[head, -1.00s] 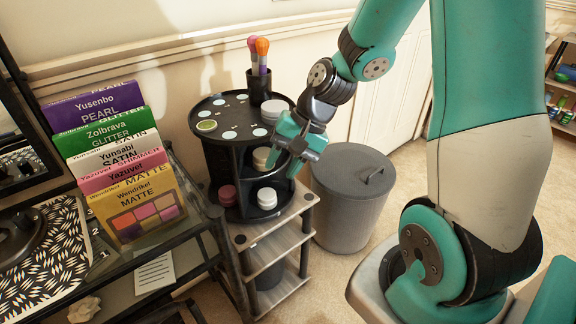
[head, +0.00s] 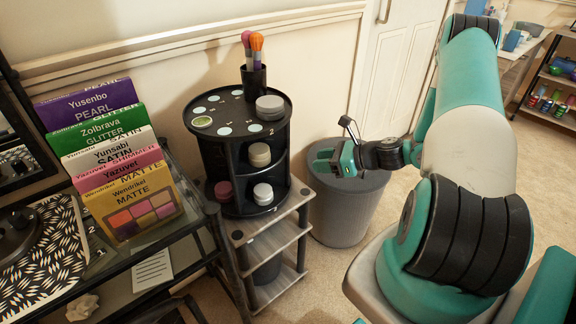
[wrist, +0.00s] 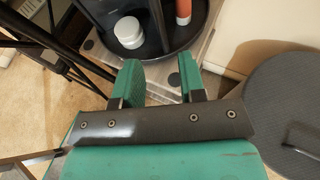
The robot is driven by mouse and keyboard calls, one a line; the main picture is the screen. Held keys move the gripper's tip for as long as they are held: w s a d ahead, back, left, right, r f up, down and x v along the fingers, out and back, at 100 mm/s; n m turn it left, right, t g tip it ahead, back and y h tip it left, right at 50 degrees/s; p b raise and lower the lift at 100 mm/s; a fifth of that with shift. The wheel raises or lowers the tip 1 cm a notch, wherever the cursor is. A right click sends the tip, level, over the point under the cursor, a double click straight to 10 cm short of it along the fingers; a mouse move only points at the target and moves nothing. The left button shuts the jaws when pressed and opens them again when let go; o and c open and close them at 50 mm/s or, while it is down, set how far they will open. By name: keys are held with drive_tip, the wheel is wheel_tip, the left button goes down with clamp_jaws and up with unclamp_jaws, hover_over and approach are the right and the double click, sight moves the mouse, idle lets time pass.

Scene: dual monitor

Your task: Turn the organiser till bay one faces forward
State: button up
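The organiser (head: 207,157) is a round black carousel standing on a small shelf stand. Its top carries pale discs, one greenish disc, a grey lidded jar (head: 270,107) and a cup of brushes (head: 254,80). A numeral 2 shows near the front right of the top rim. Open compartments below hold a cream jar (head: 260,154), a white jar (head: 263,194) and a red jar (head: 223,191). My gripper (head: 325,160) is open and empty, to the right of the organiser and apart from it. In the wrist view, my gripper's fingers (wrist: 159,82) are spread, with the organiser's base (wrist: 153,47) beyond them.
A grey lidded bin (head: 345,205) stands right of the organiser, below my gripper. A glass-topped table (head: 185,222) at left holds a row of makeup palettes (head: 135,208). The wall is close behind. Carpet is clear in front of the stand.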

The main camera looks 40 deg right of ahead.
drive_tip(key=x, duration=1.1)
drive_tip(key=shift+b, duration=0.35)
drive_tip(key=shift+s, duration=0.1)
clamp_jaws()
